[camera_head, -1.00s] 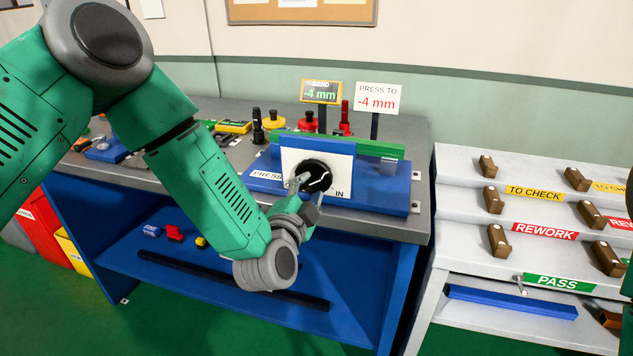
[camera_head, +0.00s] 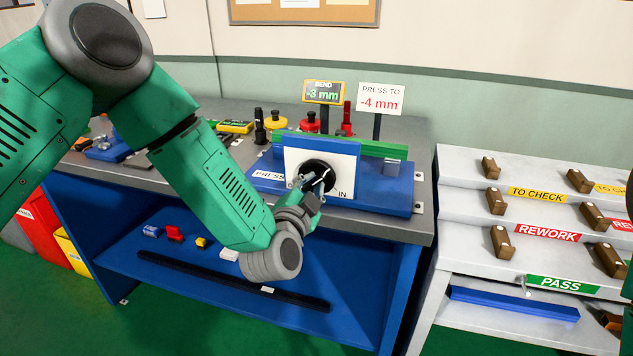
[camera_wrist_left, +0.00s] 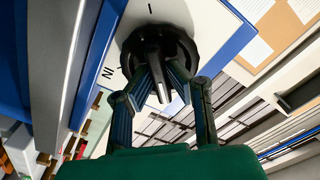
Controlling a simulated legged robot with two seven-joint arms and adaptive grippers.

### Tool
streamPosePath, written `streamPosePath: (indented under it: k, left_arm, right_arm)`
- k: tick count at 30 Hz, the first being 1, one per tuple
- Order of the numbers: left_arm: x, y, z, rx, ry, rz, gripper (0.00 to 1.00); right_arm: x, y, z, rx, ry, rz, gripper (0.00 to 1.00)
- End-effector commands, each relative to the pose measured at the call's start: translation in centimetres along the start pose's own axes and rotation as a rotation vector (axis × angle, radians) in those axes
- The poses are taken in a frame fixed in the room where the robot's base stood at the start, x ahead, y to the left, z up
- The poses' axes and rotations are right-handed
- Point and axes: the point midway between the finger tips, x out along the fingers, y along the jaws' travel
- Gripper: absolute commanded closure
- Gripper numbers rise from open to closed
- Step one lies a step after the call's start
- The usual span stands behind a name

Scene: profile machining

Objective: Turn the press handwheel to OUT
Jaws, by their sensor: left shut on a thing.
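The black press handwheel (camera_head: 319,173) sits on the white front plate (camera_head: 346,166) of the blue press (camera_head: 402,193). The plate shows the letters "IN" at its lower right. My left gripper (camera_head: 310,186) is at the wheel, its fingers shut on it. In the left wrist view the handwheel (camera_wrist_left: 158,50) has a bar across its middle, with my left gripper's fingers (camera_wrist_left: 160,85) on either side of it. The bend display (camera_head: 323,92) reads -3 mm. The sign beside it (camera_head: 381,99) reads "PRESS TO -4 mm". My right gripper is not in view.
The press stands on a grey bench (camera_head: 231,157) with red and yellow knobs behind it. A blue shelf (camera_head: 180,268) below holds small coloured parts and a dark bar. A rack (camera_head: 471,240) with brown pieces and labels stands at the right.

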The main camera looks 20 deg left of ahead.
Motion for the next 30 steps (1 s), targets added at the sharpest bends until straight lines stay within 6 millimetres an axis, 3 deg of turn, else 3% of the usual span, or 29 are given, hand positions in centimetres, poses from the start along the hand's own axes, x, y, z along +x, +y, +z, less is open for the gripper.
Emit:
streamPosePath:
  k: [5,15,24,30]
  left_arm:
    - [-0.1,0.3,0.5,-0.194,-0.010,0.005,1.00]
    - [-0.2,0.3,0.6,-0.241,-0.014,0.007,1.00]
    - [-0.3,0.4,0.8,-0.598,-0.017,0.007,1.00]
    - [-0.3,0.5,0.7,-0.609,-0.019,0.009,1.00]
  right_arm:
    - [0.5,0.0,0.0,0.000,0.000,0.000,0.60]
    - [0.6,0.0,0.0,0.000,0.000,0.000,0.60]
    - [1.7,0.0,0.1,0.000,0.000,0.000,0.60]
    - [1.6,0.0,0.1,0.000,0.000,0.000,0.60]
